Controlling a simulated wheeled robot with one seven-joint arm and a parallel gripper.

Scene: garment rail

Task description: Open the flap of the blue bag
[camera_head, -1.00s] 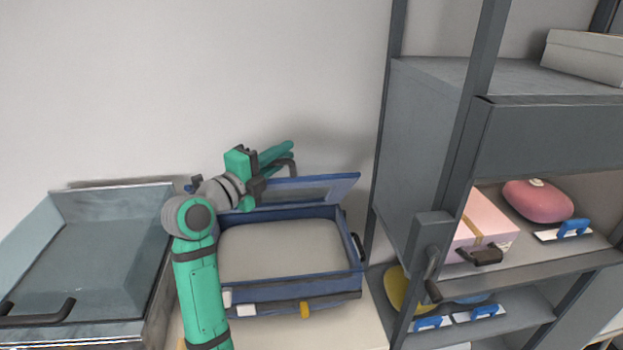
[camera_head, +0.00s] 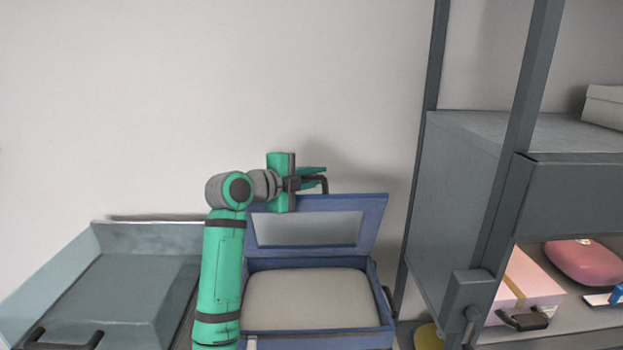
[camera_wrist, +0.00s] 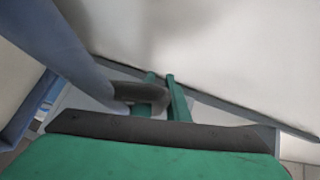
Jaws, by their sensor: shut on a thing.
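The blue bag (camera_head: 375,338) sits with its top open, and a pale padded surface shows inside it. Its flap (camera_head: 375,213), a blue frame with a pale window, stands raised at the bag's back edge. A dark handle (camera_head: 325,185) is at the flap's top edge. In the wrist view, my green fingers (camera_wrist: 161,80) are shut on the dark handle (camera_wrist: 140,93). The flap's blue frame (camera_wrist: 55,45) runs along the left there. The handle's far side is partly hidden by the fingers.
A grey-blue open tray (camera_head: 130,285) with a dark handle stands left of the bag. A dark grey shelf rack (camera_head: 465,180) stands at right, holding a pink box (camera_head: 525,285) and a pink-red pouch (camera_head: 585,262). A bare wall is close behind.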

